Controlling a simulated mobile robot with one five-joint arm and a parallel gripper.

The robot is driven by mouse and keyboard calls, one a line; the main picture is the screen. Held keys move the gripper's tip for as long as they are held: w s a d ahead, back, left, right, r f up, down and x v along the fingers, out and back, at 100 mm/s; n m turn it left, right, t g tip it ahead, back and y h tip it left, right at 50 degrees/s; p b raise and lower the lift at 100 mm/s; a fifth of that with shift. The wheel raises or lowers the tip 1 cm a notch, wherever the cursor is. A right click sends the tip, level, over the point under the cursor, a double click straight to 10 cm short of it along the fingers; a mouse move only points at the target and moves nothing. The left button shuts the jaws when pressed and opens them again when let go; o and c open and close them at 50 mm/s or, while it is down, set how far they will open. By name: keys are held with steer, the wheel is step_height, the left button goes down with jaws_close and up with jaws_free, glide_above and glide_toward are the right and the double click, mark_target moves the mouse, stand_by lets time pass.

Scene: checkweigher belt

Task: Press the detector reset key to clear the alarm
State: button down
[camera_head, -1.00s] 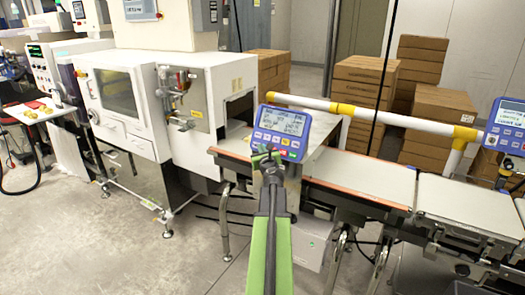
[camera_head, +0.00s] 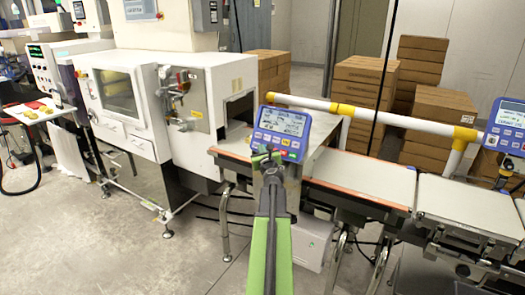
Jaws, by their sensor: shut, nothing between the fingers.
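A blue control panel (camera_head: 283,123) with a lit screen and a row of small coloured keys along its lower edge stands at the belt's near side, in the middle of the view. My gripper (camera_head: 265,155) is shut and empty, at the lower left of this panel, with its tips over the lower key row. The tips cover some keys, and I cannot tell whether they touch the panel or which key is the reset key. A second blue panel (camera_head: 508,125) stands at the right edge.
The conveyor belt (camera_head: 360,180) runs right from a white machine (camera_head: 165,100). A white and yellow rail (camera_head: 385,117) runs behind it. Stacked cardboard boxes (camera_head: 365,85) stand beyond. The grey floor (camera_head: 120,255) at lower left is clear.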

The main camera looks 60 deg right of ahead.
stand_by(0.7)
steer(key=shift+d+f, duration=0.2)
steer(key=shift+d, duration=0.2)
steer(key=shift+d+f+b, duration=0.15)
steer(key=shift+d+b, duration=0.2)
steer(key=shift+b, duration=0.05)
stand_by(0.5)
steer(key=shift+a, duration=0.1)
steer(key=shift+a+r+p, duration=0.35)
steer(key=shift+a+p, duration=0.05)
steer(key=shift+a, duration=0.25)
steer(key=shift+a+r+p, duration=0.35)
steer(key=shift+a+r, duration=0.05)
steer(key=shift+a, duration=0.35)
steer(key=shift+a+r+p, duration=0.35)
steer(key=shift+a+p, duration=0.05)
steer(key=shift+a, duration=0.3)
steer(key=shift+a+r+p, duration=0.35)
steer(key=shift+a+r, duration=0.05)
steer(key=shift+a, duration=0.35)
